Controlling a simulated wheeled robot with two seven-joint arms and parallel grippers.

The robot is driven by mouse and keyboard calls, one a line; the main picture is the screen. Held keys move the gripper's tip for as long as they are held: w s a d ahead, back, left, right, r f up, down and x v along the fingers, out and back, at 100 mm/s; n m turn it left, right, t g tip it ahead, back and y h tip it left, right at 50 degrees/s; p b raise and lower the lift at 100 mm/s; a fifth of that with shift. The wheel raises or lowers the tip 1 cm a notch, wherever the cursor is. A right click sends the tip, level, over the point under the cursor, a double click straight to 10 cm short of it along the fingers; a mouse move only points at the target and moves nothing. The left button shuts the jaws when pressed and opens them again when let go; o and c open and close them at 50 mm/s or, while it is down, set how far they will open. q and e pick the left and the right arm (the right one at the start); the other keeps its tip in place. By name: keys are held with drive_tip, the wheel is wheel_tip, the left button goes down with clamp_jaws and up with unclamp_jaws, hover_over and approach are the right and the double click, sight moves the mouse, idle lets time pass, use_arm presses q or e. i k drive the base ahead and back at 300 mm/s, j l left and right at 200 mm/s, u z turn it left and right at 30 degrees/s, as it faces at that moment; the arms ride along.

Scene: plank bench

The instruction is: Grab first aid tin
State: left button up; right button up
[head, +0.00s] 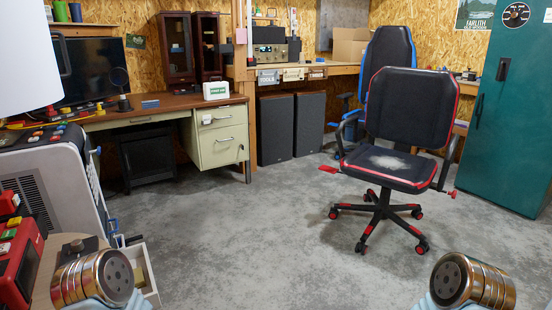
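A small white box with green markings, which looks like the first aid tin (216,90), sits upright at the right end of the brown desk top (165,107), above the drawers. Its lettering is too small to read surely. It stands well ahead of me, across the floor, and nothing covers it. Parts of my two arms show at the bottom left and bottom right corners. Neither gripper's fingers can be seen, and both arms are far from the tin.
An office chair (405,120) stands on the right side of the open concrete floor (260,240). A grey machine (45,180) and red equipment (20,265) crowd the left. A blue item (150,104) lies on the desk. A teal cabinet (510,110) is at the right.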

sight(219, 91)
drive_tip(key=i+l, duration=0.15)
drive_tip(key=i, duration=0.25)
drive_tip(key=i+l+z, duration=0.1)
drive_tip(key=i, duration=0.3)
drive_tip(key=i+l, duration=0.25)
drive_tip(key=i+u, duration=0.3)
drive_tip(key=i, duration=0.45)
drive_tip(key=i+u, duration=0.25)
drive_tip(key=i, duration=0.5)
